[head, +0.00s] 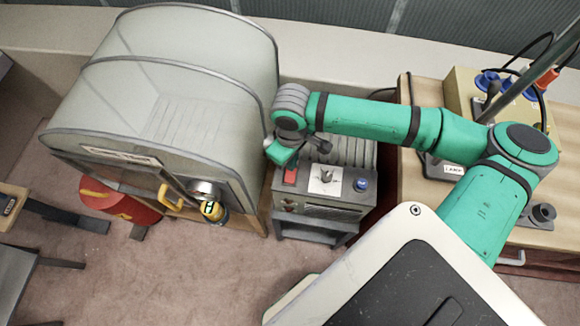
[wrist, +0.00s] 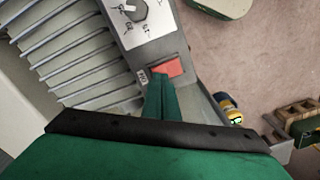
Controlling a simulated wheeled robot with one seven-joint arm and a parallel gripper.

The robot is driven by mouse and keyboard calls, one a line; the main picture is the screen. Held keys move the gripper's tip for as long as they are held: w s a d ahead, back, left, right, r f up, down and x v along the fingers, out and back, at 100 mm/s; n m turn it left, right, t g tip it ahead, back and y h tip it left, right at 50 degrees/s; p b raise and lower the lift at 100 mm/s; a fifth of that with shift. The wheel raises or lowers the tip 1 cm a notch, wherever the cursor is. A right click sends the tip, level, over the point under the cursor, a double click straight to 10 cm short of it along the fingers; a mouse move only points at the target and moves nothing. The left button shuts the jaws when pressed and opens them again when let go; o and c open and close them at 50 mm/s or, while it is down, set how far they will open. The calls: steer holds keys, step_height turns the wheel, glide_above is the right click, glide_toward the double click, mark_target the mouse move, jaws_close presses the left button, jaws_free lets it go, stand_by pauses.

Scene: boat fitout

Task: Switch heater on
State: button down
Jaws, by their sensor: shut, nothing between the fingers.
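The heater (head: 325,197) is a grey box with ribbed fins, standing on a small stand between the large grey covered cabinet and the wooden bench. Its top panel carries a red switch (head: 290,175), a white dial plate with a knob (head: 326,179) and a blue knob (head: 361,184). The red switch also shows in the wrist view (wrist: 174,68), with the dial above it (wrist: 137,10). My gripper (wrist: 163,78) is shut and empty, its fingertips at the near edge of the red switch. I cannot tell whether they touch it. The switch's setting is unclear.
The large grey covered cabinet (head: 170,90) stands close on the left. The wooden bench (head: 425,95) with a lever box marked LAMP (head: 447,168) is on the right.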

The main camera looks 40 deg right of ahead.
steer(key=shift+f, duration=0.8)
stand_by(0.4)
steer(key=shift+r, duration=0.15)
step_height(320, 180, up, 7)
stand_by(0.8)
stand_by(0.4)
